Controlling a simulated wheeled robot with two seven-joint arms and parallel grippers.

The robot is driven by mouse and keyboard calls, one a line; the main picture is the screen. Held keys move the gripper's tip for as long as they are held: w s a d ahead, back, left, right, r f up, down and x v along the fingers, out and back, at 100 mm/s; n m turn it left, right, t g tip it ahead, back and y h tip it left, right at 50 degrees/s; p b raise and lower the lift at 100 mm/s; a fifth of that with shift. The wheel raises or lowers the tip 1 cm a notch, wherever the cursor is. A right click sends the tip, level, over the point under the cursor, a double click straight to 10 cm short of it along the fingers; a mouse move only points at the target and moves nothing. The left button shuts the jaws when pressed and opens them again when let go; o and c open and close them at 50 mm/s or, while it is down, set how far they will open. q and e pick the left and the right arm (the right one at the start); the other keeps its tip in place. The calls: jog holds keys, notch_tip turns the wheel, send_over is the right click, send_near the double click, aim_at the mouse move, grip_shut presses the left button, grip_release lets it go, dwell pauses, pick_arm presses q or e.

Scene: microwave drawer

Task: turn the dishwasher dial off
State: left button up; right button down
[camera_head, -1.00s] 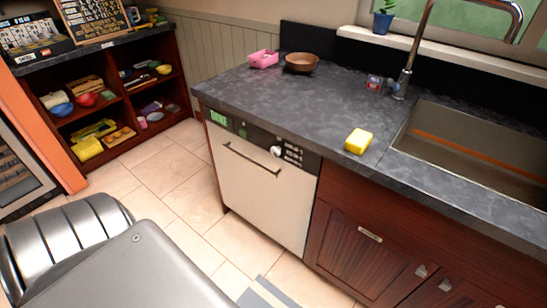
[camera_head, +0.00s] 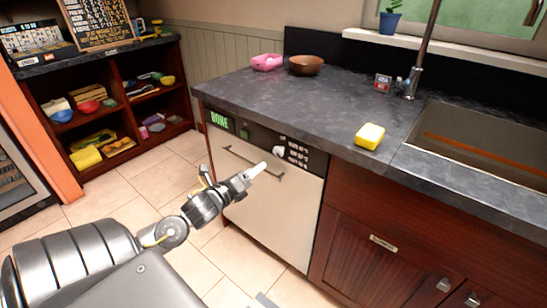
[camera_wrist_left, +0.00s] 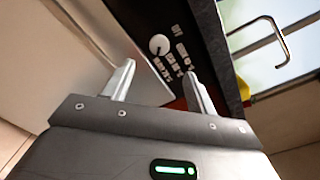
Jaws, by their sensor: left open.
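The dishwasher (camera_head: 262,205) has a white door, a bar handle and a black control strip under the counter. Its round white dial (camera_head: 278,152) is on the strip, beside rows of white markings; a green display is at the strip's left end. In the left wrist view the dial (camera_wrist_left: 159,44) lies ahead, beyond the fingertips and between their lines. My left gripper (camera_head: 257,169) is in front of the dishwasher, left of and a little below the dial, apart from it. In the left wrist view its fingers (camera_wrist_left: 160,75) are spread and empty. My right gripper is out of view.
A yellow sponge (camera_head: 370,136) lies on the counter (camera_head: 290,100) above, near the sink (camera_head: 465,150). A pink container (camera_head: 267,62) and a brown bowl (camera_head: 306,65) stand at the back. The dishwasher handle (camera_head: 252,161) sticks out near my gripper. Tiled floor lies clear at left.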

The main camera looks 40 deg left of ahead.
aim_at(277, 153)
pick_arm(q)
jog(key=w, duration=1)
jog(key=shift+w+a, duration=0.1)
jog(key=shift+w, duration=0.1)
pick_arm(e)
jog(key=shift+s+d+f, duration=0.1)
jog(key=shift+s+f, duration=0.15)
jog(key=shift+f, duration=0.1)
